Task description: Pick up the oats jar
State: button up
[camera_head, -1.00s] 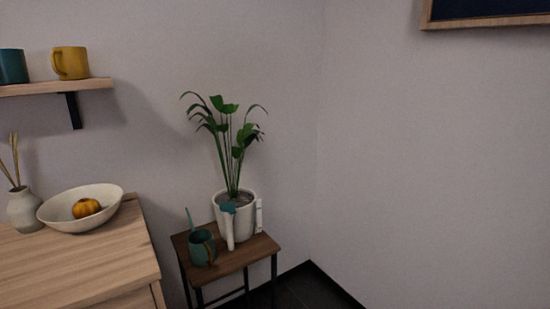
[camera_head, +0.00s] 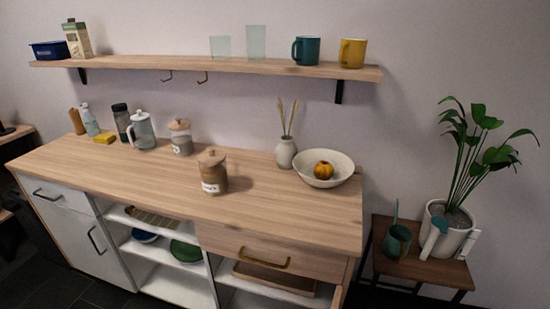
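Two lidded glass jars stand on the wooden counter (camera_head: 120,185). The nearer jar (camera_head: 213,173) has a wooden lid, brown contents and a white label. The farther jar (camera_head: 181,138) stands behind and left of it, with a similar lid, paler contents and a label. The lettering is too small to read, so I cannot tell for sure which is the oats jar. Both stand upright and apart from each other. My gripper is not in view.
A vase (camera_head: 286,153) and a bowl (camera_head: 322,169) with a small pumpkin stand to the right. A glass pitcher (camera_head: 142,131) and dark bottle (camera_head: 121,121) stand left. A wall shelf (camera_head: 200,66) hangs above. A plant stool (camera_head: 420,268) is at right. The counter front is clear.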

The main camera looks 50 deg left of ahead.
aim_at(215, 181)
jog(key=u, duration=1.7)
jog(key=i+j+u, duration=0.15)
jog(key=i+j, duration=0.2)
jog(key=i, duration=0.15)
jog(key=i+j+u, duration=0.15)
jog(key=i, duration=0.4)
jog(key=i+j+u, duration=0.2)
jog(key=i, duration=0.3)
jog(key=j, duration=0.1)
